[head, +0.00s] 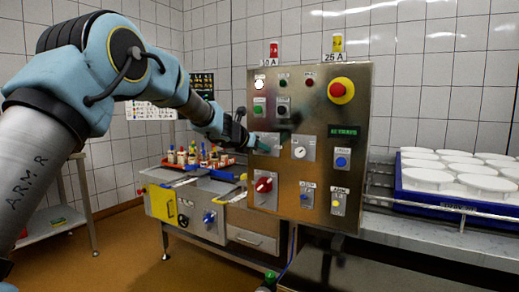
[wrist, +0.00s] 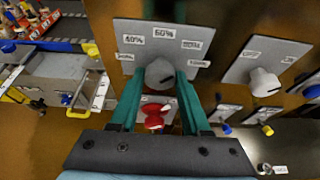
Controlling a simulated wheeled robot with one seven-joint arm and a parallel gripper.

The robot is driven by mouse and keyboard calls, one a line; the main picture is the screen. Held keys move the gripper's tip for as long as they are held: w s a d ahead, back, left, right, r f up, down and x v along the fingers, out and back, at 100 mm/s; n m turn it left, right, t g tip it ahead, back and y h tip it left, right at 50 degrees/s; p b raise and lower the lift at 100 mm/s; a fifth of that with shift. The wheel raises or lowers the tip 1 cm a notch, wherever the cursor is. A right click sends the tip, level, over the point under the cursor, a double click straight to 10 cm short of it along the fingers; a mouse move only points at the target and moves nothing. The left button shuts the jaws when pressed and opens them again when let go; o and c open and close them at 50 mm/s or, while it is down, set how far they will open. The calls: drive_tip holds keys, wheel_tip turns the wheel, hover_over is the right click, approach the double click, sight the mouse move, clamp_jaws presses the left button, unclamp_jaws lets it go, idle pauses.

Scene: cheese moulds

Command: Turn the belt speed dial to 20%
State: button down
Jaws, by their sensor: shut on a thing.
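The belt speed dial (wrist: 159,73) is a grey round knob on a metal plate with percent labels around it, in the wrist view. The labels 40% and 60% read clearly above the knob; the smaller side labels are blurred. A short dark mark shows on the knob's face, but I cannot tell which label it points to. My gripper (wrist: 160,80) has its two green fingers shut on the knob, one on each side. In the head view my gripper (head: 251,142) is at the left part of the steel control panel (head: 312,118) and hides the dial.
A white dial (head: 299,152) is right of the gripper and a red knob (head: 263,185) below it. A red emergency button (head: 341,90) is at the panel's upper right. A blue crate (head: 440,205) with white moulds stands right; a bottle tray (head: 200,160) is behind left.

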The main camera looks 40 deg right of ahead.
drive_tip(key=shift+g+p, duration=0.3)
drive_tip(key=n+g+h, duration=0.1)
drive_tip(key=n+h, duration=0.1)
drive_tip(key=n, duration=0.3)
drive_tip(key=n+g+h+b, duration=0.1)
drive_tip(key=n+g+h, duration=0.1)
drive_tip(key=n, duration=0.4)
drive_tip(key=f+n+g+h+b, duration=0.1)
drive_tip(key=n+g, duration=0.1)
drive_tip(key=n, duration=0.3)
drive_tip(key=shift+w+n+h, duration=0.2)
drive_tip(key=shift+n+h, duration=0.2)
drive_tip(key=n+b, duration=0.1)
drive_tip(key=n, duration=0.1)
drive_tip(key=n+h+b, duration=0.1)
drive_tip(key=n+b, duration=0.1)
drive_tip(key=shift+t+h, duration=0.3)
drive_tip(key=shift+n+t+h+b, duration=0.3)
drive_tip(key=shift+n+b, duration=0.4)
drive_tip(key=shift+n, duration=0.4)
drive_tip(key=shift+r+n, duration=0.15)
drive_tip(key=shift+n, duration=0.15)
